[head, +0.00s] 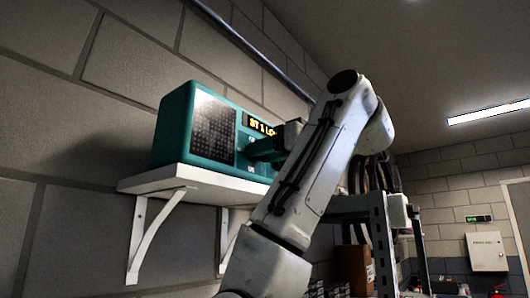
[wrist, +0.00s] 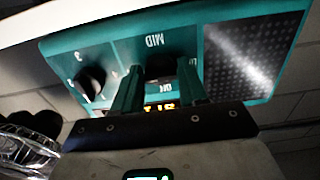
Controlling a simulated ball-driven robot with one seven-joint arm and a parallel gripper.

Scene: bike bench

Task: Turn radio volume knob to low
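The teal radio (head: 195,128) stands on a white wall shelf in the head view, its speaker grille at the left and an orange display partly showing. In the wrist view the radio (wrist: 120,58) appears upside down. A black knob (wrist: 160,68) sits between the two teal fingers of my gripper (wrist: 160,78), near the label MID. Whether the fingers press on this knob or only flank it I cannot tell. A second black knob (wrist: 91,80), with numbers around it, is to the left.
The white shelf (head: 160,183) on brackets holds the radio against a grey block wall. A shelving rack (head: 380,225) stands to the right behind my arm.

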